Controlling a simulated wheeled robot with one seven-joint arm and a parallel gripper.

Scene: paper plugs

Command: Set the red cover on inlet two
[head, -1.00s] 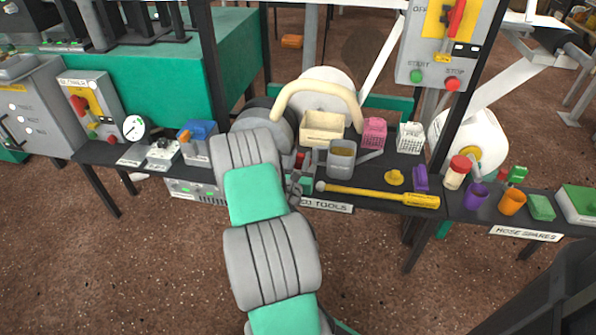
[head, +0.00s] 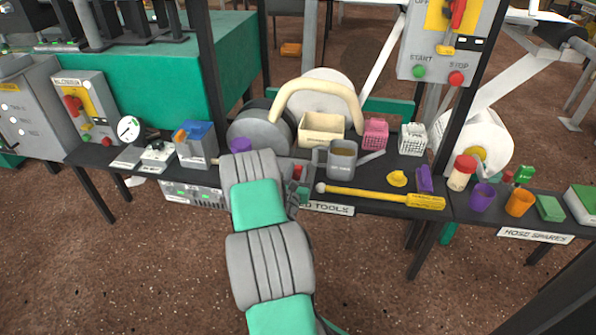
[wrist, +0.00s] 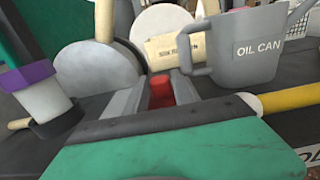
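My gripper (wrist: 161,95) is low over the dark bench. Its grey fingers are closed on both sides of a small red piece, the red cover (wrist: 160,92). In the head view my arm mostly hides the gripper, and a bit of the red cover (head: 300,172) shows beside the oil can. At the left of the wrist view a white, dark-based upright piece with a purple top (wrist: 28,76) stands apart from the gripper. Its purple top also shows in the head view (head: 240,145) behind my arm. I see no readable inlet number, so I cannot tell which is inlet two.
The grey oil can (wrist: 240,48) stands close right of the fingers. A yellow-handled tool (head: 375,195) lies along the front edge. A cream box (head: 322,130) and large reels are behind. A blue-topped unit (head: 197,150) stands left.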

